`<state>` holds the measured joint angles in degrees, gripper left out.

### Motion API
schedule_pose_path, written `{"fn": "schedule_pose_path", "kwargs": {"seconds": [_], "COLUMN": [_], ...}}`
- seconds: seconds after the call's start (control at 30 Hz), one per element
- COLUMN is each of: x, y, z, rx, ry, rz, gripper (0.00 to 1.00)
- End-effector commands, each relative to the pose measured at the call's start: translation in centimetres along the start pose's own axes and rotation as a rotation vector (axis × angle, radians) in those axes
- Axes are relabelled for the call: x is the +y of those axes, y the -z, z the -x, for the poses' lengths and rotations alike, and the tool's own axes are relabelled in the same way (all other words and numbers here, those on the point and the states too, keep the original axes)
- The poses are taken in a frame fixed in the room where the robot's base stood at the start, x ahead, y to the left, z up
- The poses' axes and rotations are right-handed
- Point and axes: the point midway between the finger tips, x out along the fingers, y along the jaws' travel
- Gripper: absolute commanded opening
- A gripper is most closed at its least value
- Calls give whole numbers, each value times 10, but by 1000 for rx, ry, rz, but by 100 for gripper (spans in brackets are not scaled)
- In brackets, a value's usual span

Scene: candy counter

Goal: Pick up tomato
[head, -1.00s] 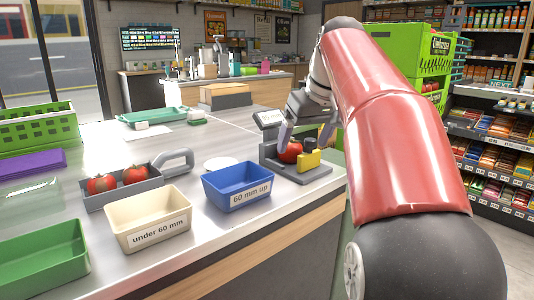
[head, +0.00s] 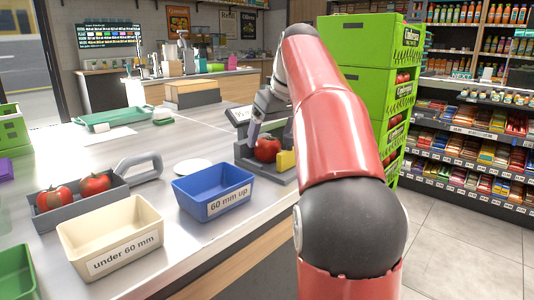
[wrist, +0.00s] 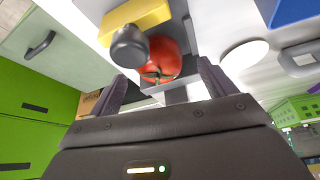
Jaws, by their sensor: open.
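A red tomato (head: 267,148) sits on the grey measuring device at the right end of the counter, beside a yellow block (head: 286,160). In the wrist view the tomato (wrist: 163,62) lies ahead of my gripper (wrist: 165,85), roughly centred between its two fingers, with its green stem towards me. A dark rounded knob (wrist: 129,46) covers part of its left side. My gripper is open and empty; in the head view one finger (head: 254,133) shows left of the tomato. Two more tomatoes (head: 95,184) lie in a grey handled tray (head: 85,211) at the left.
A blue bin (head: 215,190) labelled "60 mm up" and a cream bin (head: 110,235) labelled "under 60 mm" stand in front. A white disc (head: 193,167) lies behind the blue bin. Green crates (head: 365,90) are stacked at the right, behind my arm.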

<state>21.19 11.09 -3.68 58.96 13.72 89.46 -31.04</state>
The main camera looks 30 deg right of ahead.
Motion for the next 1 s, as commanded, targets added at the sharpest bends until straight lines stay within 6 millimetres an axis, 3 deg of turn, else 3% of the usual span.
{"fn": "schedule_pose_path", "kwargs": {"seconds": [0.03,0.2,0.47,0.77,1.0], "x": [0,0,0,0,0], "y": [-3,-2,-1,-1,-1], "z": [-11,-28,-30,-30,-29], "rx": [-3,-1,-1,-1,0], "ry": [2,0,-1,-1,-1], "rz": [0,0,0,0,0], "gripper": [83,83,83,46,46]}}
